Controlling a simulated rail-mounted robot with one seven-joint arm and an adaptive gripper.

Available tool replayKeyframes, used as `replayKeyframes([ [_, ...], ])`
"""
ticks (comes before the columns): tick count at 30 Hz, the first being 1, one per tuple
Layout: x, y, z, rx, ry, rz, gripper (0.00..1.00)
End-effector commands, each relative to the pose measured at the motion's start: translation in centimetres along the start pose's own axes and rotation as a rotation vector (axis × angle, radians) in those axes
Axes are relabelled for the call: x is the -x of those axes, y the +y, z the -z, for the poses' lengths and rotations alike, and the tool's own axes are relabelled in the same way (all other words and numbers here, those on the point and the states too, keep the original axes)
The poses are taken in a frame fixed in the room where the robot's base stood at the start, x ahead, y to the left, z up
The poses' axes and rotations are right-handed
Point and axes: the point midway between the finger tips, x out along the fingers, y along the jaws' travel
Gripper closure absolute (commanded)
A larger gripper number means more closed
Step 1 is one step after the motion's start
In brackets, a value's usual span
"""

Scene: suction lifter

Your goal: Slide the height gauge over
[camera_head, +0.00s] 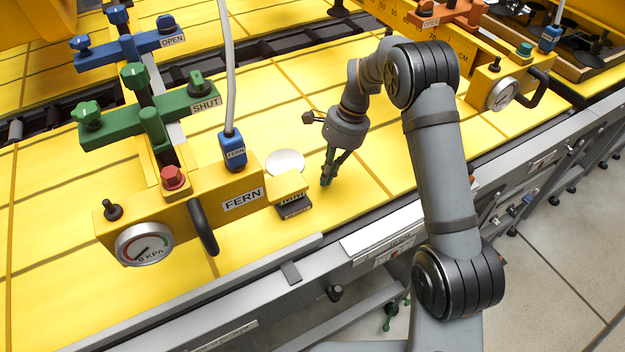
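A small yellow block on a dark base (288,187) sits on the yellow surface at the end of the FERN lifter's beam. Its small label is too fine to read, so I cannot tell for sure that it is the height gauge. A pale round disc (285,161) shows just behind it. My gripper (328,181) points down just to the right of the block, apart from it in the picture. Its fingers look close together with nothing clearly between them; their opening cannot be judged.
The FERN lifter (243,200) stands at left, with a dial gauge (145,243), a green SHUT lever (150,121) and a blue OPEN lever (128,46). Another yellow lifter (450,55) with a centimetre scale stands upper right. A grey rail (190,305) edges the front.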

Motion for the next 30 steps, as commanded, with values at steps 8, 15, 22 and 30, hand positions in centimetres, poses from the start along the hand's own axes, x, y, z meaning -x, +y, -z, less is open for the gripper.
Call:
replayKeyframes([
  [8, -1.2, 0.0, -3.1, 0.001, 0.000, -0.001, 1.00],
  [15, -1.7, 0.0, -3.9, -0.001, 0.000, 0.001, 1.00],
  [22, -1.7, -0.1, -3.9, 0.000, 0.000, 0.001, 1.00],
  [30, -3.3, 0.0, -7.3, -0.004, 0.000, 0.004, 1.00],
])
